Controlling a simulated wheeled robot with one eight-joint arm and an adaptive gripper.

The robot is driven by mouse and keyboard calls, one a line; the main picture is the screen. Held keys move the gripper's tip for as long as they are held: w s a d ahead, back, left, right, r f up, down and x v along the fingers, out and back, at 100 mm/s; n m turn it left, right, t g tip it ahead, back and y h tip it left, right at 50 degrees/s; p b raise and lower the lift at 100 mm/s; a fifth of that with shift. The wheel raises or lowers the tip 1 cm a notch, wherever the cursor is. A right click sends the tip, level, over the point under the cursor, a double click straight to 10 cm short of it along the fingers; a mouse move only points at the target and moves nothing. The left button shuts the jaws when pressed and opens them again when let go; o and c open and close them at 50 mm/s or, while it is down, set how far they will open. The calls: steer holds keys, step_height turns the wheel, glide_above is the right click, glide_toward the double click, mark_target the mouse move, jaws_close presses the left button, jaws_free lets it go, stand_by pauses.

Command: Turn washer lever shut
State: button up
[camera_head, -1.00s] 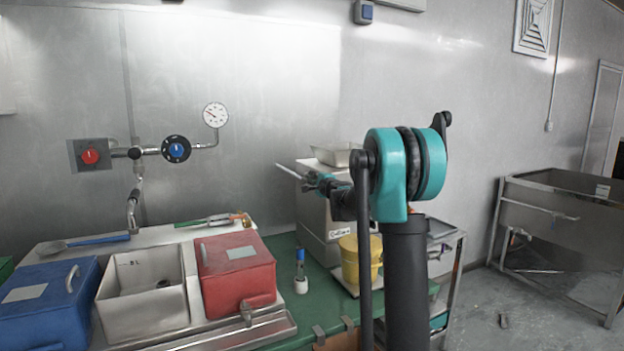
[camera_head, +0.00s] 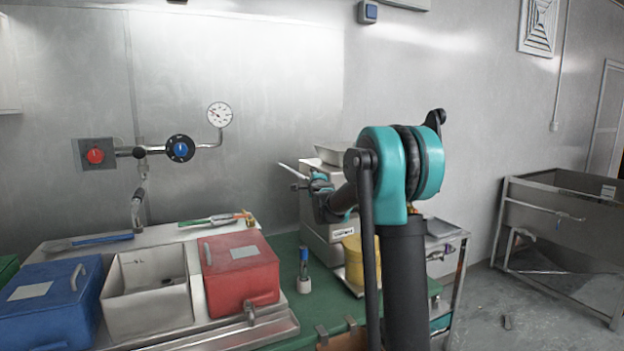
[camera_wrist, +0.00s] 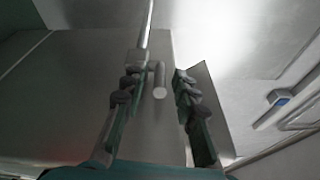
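A pale metal rod (camera_head: 294,173), which looks like the washer lever, sticks out up and left beside my gripper (camera_head: 318,183) in the head view. In the wrist view the thin rod (camera_wrist: 148,28) runs up from a small block, with a short round peg (camera_wrist: 160,88) beside it. My gripper (camera_wrist: 156,96) is open there. Its dark ridged fingers stand on either side of the block and peg, with a gap at the right finger. The left finger is close to the block; I cannot tell whether it touches. The boxy grey machine (camera_head: 319,224) stands just below and behind my gripper, partly hidden by my arm.
A yellow container (camera_head: 353,262) stands by the machine. A red box (camera_head: 240,272), a sink (camera_head: 147,300) and a blue box (camera_head: 52,312) line the left counter. Wall pipes with a blue knob (camera_head: 180,148) are behind. A metal pan (camera_head: 333,155) sits on top of the machine.

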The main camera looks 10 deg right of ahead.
steer(key=shift+s, duration=0.1)
steer(key=s, duration=1.1)
steer(key=shift+s, duration=0.4)
steer(key=shift+d, duration=0.1)
steer(key=shift+w, duration=0.1)
steer(key=shift+c, duration=1.1)
steer(key=w+r+n+y, duration=0.1)
steer(key=n, duration=0.1)
steer(key=w+r+n+y, duration=0.1)
steer(key=w+r, duration=0.1)
steer(key=w+r+n+y, duration=0.1)
steer(key=n, duration=0.1)
steer(key=shift+w+a+r+n+g, duration=0.2)
steer(key=shift+a+r+n+g, duration=0.1)
steer(key=shift+r+g, duration=0.1)
jaws_close()
steer(key=d+r+n+g+y, duration=0.2)
steer(key=d+r+n+g, duration=0.2)
steer(key=d+n+g, duration=0.6)
steer(key=w+a+f+n+t, duration=0.1)
steer(key=w+a+f+t, duration=0.1)
steer(key=w+a+f, duration=0.3)
steer(key=shift+w+a+f+n, duration=0.4)
steer(key=shift+w+a, duration=0.35)
steer(key=shift+a, duration=0.45)
